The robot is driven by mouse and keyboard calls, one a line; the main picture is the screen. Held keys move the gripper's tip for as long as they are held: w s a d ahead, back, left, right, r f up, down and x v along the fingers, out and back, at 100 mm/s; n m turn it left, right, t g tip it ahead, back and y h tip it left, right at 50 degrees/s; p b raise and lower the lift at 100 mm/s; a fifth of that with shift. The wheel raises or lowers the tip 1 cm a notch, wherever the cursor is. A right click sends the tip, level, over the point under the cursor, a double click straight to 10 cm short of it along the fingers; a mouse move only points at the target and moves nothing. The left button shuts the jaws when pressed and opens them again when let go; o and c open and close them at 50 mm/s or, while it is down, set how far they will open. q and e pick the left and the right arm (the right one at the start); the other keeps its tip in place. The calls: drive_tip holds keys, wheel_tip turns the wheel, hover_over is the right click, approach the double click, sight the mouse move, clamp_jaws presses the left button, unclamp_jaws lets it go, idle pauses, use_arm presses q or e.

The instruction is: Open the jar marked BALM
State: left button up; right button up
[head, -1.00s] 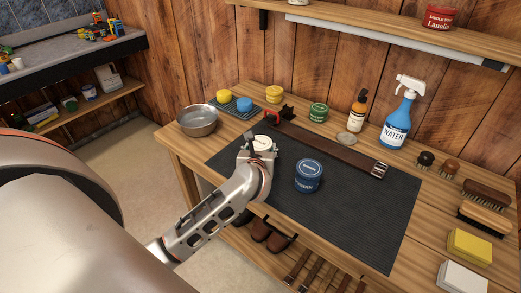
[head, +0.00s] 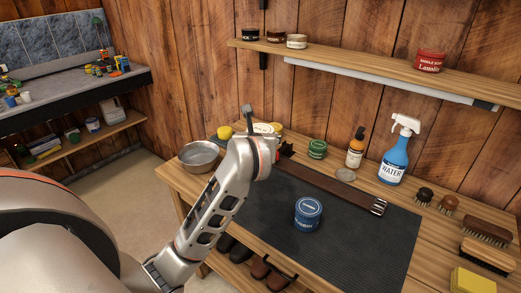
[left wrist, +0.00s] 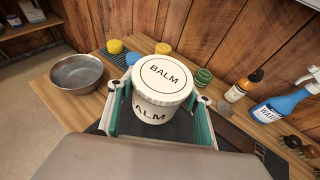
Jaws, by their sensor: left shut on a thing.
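The white jar marked BALM (left wrist: 163,82) is held upright between the two green-padded fingers of my left gripper (left wrist: 158,118), which is shut on its body. Its white lid is on, with BALM printed on the top. In the head view the gripper (head: 257,136) is raised over the back left of the workbench and hides most of the jar; only a pale part of its lid (head: 266,127) shows. My right gripper is in neither view.
A blue jar (head: 307,214) stands on the dark mat (head: 340,248); a leather strap (head: 330,188) lies behind it. A metal bowl (head: 199,157) is at left. A green tin (head: 317,149), a brown bottle (head: 356,147) and a blue spray bottle (head: 398,155) stand at the back.

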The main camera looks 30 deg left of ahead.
use_arm(q)
drive_tip(key=shift+r, duration=0.5)
drive_tip(key=shift+o, duration=0.8)
drive_tip(key=c, duration=0.4)
